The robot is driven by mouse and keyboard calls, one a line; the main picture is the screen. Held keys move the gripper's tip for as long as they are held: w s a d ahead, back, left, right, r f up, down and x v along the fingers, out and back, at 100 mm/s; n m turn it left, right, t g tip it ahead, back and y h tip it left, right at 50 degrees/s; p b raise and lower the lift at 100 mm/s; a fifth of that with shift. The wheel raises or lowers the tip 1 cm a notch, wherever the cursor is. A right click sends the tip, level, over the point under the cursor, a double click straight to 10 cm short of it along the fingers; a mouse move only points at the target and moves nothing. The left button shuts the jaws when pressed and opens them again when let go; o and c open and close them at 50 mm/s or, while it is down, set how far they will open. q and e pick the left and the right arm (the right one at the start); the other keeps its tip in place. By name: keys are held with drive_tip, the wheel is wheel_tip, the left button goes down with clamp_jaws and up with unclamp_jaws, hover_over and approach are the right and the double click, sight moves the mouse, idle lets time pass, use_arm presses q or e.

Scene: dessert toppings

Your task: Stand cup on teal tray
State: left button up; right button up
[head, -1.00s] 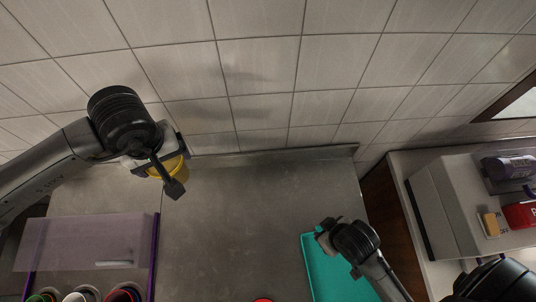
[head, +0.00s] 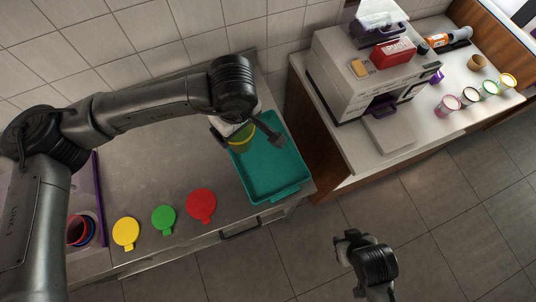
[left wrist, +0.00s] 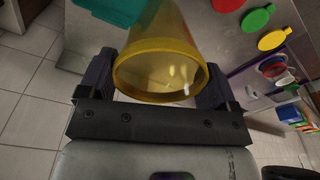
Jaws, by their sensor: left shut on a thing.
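My left gripper (head: 236,132) is shut on a yellow cup (head: 243,141). It holds the cup over the left part of the teal tray (head: 272,191), near its far end. In the left wrist view the see-through cup (left wrist: 160,77) sits between the two fingers, its yellow rim towards the camera. A corner of the teal tray (left wrist: 112,10) shows at the top there. The gap between cup and tray cannot be judged. My right gripper (head: 350,240) hangs in front of the counter, over the floor, apart from the tray; its finger opening is unclear.
Yellow (head: 126,233), green (head: 164,219) and red (head: 201,205) lids lie on the counter left of the tray. Nested cups (head: 78,231) stand at far left. A white machine (head: 345,75) and several small cups stand on the right-hand counter.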

use_arm(q)
drive_tip(key=f+n, duration=0.1)
drive_tip(key=n, duration=0.1)
drive_tip(key=s+f+n, duration=0.1)
drive_tip(key=f+n, duration=0.1)
drive_tip(key=n, duration=0.1)
drive_tip(key=f+n+b, duration=0.1)
drive_tip(key=f+n, duration=0.1)
drive_tip(key=shift+s+d+n+g, duration=0.3)
drive_tip(key=shift+s+g, duration=0.05)
drive_tip(key=shift+g, duration=0.05)
drive_tip(key=s+f+n+g+b, duration=0.1)
drive_tip(key=s+f+n, duration=0.35)
drive_tip(key=n, duration=0.75)
drive_tip(key=shift+w+d+f+b, duration=0.25)
drive_tip(key=shift+w+d+f, duration=0.6)
drive_tip(key=shift+w+f, duration=1.2)
drive_tip(key=shift+w+d+f+b, duration=0.3)
drive_tip(key=shift+w+d+f, duration=0.6)
drive_tip(key=shift+w+f, duration=1.15)
drive_tip(key=shift+w+d+f+b, duration=0.25)
drive_tip(key=shift+w+d+f, duration=0.6)
drive_tip(key=shift+w+f, duration=1.2)
drive_tip(key=shift+s+f, duration=0.3)
drive_tip(key=shift+f, duration=0.15)
drive_tip(key=o, duration=0.7)
